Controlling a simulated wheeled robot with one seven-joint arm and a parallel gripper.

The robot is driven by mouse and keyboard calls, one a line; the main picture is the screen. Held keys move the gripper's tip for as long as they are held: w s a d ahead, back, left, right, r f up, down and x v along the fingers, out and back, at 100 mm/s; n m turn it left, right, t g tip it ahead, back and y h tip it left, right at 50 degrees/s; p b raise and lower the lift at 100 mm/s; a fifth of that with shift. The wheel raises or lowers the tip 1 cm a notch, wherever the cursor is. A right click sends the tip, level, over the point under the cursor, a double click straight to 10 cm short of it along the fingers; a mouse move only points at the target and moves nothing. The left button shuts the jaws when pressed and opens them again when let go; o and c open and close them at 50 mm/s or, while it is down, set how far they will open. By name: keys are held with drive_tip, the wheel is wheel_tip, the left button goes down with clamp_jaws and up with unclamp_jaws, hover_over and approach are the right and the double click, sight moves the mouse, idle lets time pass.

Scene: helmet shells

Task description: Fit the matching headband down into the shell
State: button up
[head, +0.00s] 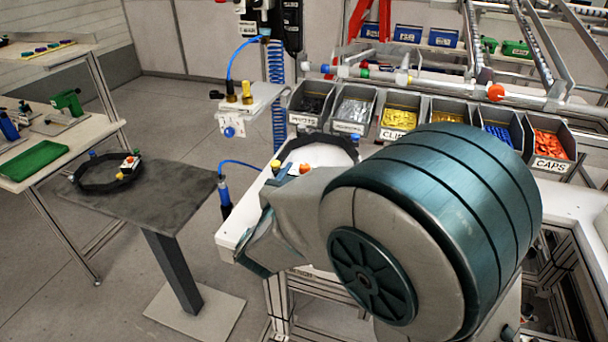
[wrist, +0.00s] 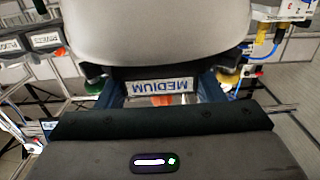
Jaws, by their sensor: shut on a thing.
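In the wrist view, my gripper (wrist: 163,101) has its blue-grey fingers on either side of a dark part with a white MEDIUM label (wrist: 161,86), upside down in the picture. I take it for the held headband. A pale rounded surface, probably a shell (wrist: 160,30), fills the top of that view; whether it touches the headband is unclear. In the head view, a black ring-shaped headband (head: 345,146) shows behind my arm around a white area; my gripper is hidden there. Another black headband (head: 96,187) with coloured knobs lies on the grey pedestal table.
The grey pedestal table (head: 180,190) stands at left. Labelled bins (head: 350,108) line the back of the white bench (head: 235,236). A side table with a green tray (head: 32,160) is at far left. A blue hose (head: 240,163) hangs nearby. My arm covers much of the bench.

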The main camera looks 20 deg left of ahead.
drive_tip(key=shift+f+b, duration=0.5)
drive_tip(key=shift+f, duration=0.2)
drive_tip(key=o, duration=1.1)
drive_tip(key=shift+s, duration=0.1)
drive_tip(key=s+a+b, duration=0.1)
drive_tip(key=s+b, duration=0.1)
drive_tip(key=s, duration=1.1)
drive_tip(key=shift+s, duration=0.35)
